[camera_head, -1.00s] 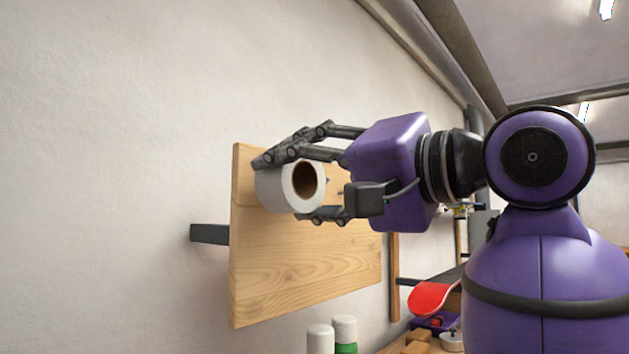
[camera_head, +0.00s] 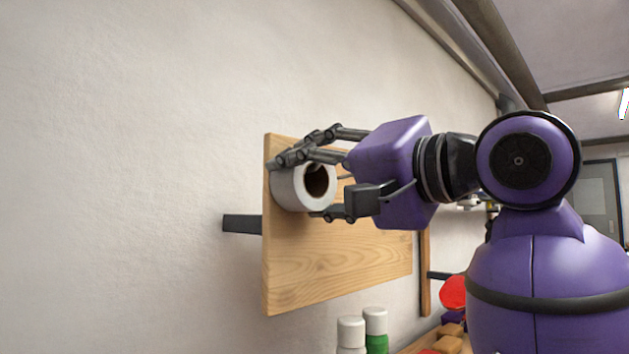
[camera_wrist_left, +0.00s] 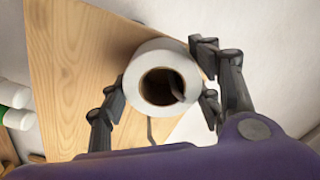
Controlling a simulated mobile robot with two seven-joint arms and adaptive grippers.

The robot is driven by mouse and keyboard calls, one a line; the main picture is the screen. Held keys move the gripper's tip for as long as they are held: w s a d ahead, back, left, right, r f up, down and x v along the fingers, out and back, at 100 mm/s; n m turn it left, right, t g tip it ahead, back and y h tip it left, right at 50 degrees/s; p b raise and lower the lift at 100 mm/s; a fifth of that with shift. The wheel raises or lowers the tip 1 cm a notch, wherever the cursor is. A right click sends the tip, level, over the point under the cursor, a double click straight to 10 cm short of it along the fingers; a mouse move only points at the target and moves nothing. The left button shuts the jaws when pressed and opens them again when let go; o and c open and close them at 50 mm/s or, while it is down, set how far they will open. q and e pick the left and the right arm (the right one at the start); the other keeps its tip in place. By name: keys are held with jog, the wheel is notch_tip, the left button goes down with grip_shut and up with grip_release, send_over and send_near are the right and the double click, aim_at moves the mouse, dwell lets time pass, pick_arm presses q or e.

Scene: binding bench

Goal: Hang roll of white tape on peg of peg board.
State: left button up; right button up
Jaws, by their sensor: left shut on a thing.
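My left gripper (camera_head: 300,189) is shut on the roll of white tape (camera_head: 283,189), with fingers above and below it. The roll is held close in front of the wooden peg board (camera_head: 335,268), its brown-lined hole facing outward. In the left wrist view the roll (camera_wrist_left: 150,52) sits between the fingers (camera_wrist_left: 162,92). A dark grey peg (camera_wrist_left: 178,86) shows inside its hole. Another grey peg (camera_wrist_left: 150,131) shows beside the roll, outside it. I cannot tell whether the roll rests on the peg. My right gripper is not in view.
A dark bracket (camera_head: 241,224) joins the board to the pale wall (camera_head: 130,150). Two white-capped bottles (camera_head: 351,333) (camera_head: 375,325) stand below the board. A red object (camera_head: 453,291) and wooden blocks (camera_head: 448,342) lie at lower right. The wall side left of the board is clear.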

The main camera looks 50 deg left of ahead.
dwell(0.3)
pick_arm(q)
jog(key=o, duration=1.1)
jog(key=shift+o, duration=1.3)
jog(key=w+d, duration=0.1)
jog(key=d, duration=0.9)
